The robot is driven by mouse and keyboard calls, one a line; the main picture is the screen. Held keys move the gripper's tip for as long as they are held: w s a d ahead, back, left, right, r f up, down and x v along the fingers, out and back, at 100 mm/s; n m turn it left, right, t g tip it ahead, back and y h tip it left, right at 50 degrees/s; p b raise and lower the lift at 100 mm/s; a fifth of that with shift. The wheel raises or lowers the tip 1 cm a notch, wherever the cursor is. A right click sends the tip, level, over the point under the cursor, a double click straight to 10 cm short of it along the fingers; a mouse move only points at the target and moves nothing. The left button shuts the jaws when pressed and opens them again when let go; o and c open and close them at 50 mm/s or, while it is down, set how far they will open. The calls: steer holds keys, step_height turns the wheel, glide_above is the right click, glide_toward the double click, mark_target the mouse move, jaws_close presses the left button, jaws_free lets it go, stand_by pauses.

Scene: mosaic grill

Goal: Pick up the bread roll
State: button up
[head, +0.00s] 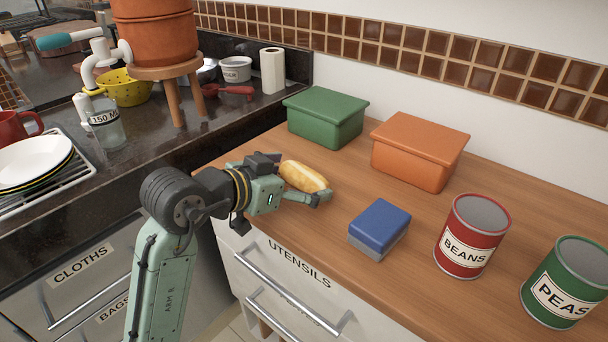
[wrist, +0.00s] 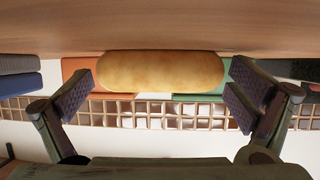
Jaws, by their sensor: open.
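The bread roll (head: 304,177) is golden, long and rounded, and lies on the wooden counter. In the wrist view the bread roll (wrist: 160,72) lies crosswise between and just beyond my two open fingers. My gripper (head: 301,182) is low over the counter at the roll's near side, its fingers spread. The gripper also shows in the wrist view (wrist: 160,95), with a dark pad on each side and nothing held.
A green lidded box (head: 326,117) and an orange lidded box (head: 419,150) stand behind. A red BEANS can (head: 467,255) and a green PEAS can (head: 563,297) stand at the right. The wooden counter (head: 330,225) is bare around the roll.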

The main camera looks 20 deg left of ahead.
steer(key=shift+c, duration=0.4)
steer(key=c, duration=0.7)
steer(key=shift+c, duration=0.2)
